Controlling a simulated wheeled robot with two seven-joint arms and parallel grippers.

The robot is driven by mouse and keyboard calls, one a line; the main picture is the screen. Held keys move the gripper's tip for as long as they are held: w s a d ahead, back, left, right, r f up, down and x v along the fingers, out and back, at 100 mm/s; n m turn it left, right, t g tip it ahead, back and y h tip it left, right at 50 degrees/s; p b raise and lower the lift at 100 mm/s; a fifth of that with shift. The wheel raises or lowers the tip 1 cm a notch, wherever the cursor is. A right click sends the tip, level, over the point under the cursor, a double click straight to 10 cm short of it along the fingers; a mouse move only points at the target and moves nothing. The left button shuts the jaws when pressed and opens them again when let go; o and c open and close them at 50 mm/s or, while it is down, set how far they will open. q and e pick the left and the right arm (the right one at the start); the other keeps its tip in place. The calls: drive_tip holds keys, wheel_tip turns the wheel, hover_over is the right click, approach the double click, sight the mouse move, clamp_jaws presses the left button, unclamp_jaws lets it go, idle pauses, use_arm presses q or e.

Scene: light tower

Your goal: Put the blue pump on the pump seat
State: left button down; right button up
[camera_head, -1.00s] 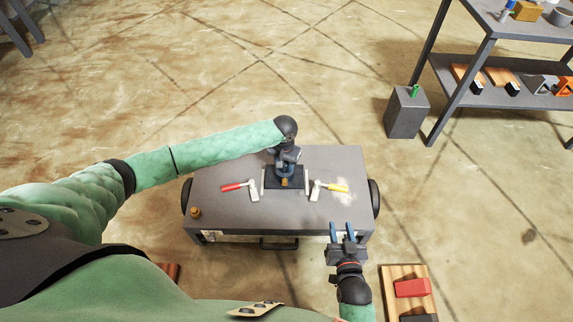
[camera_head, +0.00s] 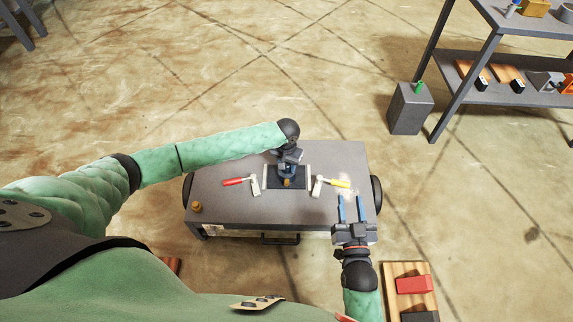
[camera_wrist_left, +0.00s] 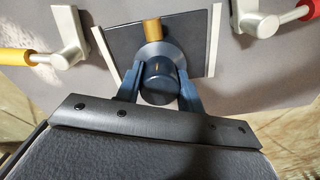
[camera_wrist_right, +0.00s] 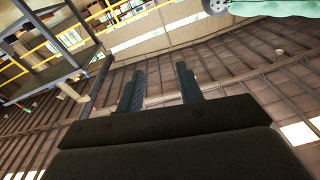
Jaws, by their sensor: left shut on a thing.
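The blue pump (camera_wrist_left: 160,82) is a dark blue round body with a grey flange and a brass outlet. My left gripper (camera_wrist_left: 158,95) is shut on it, one finger on each side. In the head view my left gripper (camera_head: 287,165) hides most of the pump; the brass outlet (camera_head: 287,183) shows. The pump is at the dark pump seat plate (camera_head: 272,183) between two light rails. Whether it rests fully on the plate I cannot tell. My right gripper (camera_head: 351,210) is open and empty at the table's front right; its parted fingers show in the right wrist view (camera_wrist_right: 160,88).
A red-handled clamp (camera_head: 245,183) and a yellow-handled clamp (camera_head: 328,184) flank the seat on the grey table (camera_head: 225,210). A brass piece (camera_head: 197,207) stands at its front left corner. A shelf (camera_head: 455,70) stands at the back right.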

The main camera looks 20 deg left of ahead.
drive_tip(key=shift+s+f, duration=0.1)
drive_tip(key=shift+f, duration=0.25)
drive_tip(key=shift+f, duration=0.35)
use_arm(q)
drive_tip(key=c, duration=0.9)
unclamp_jaws()
use_arm(e)
drive_tip(key=shift+s, duration=0.1)
